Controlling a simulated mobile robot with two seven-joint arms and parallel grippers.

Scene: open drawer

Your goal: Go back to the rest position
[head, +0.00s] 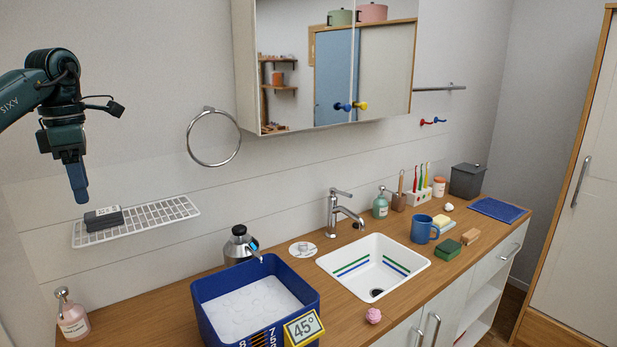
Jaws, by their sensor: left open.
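My left gripper (77,185) is in the upper left of the head view, pointing down. It is open and I see nothing between its fingers. It hangs in the air above and left of a white wire shelf (165,215), apart from it. A dark grey box-like object (103,218) lies on the left part of that shelf. My right gripper does not show.
A blue bin (205,312) with white contents stands on the wooden counter (160,320). A kettle-like steel vessel (238,245), a faucet (335,212) and a white sink (345,268) are beyond it. A mirror cabinet (245,70) juts from the wall.

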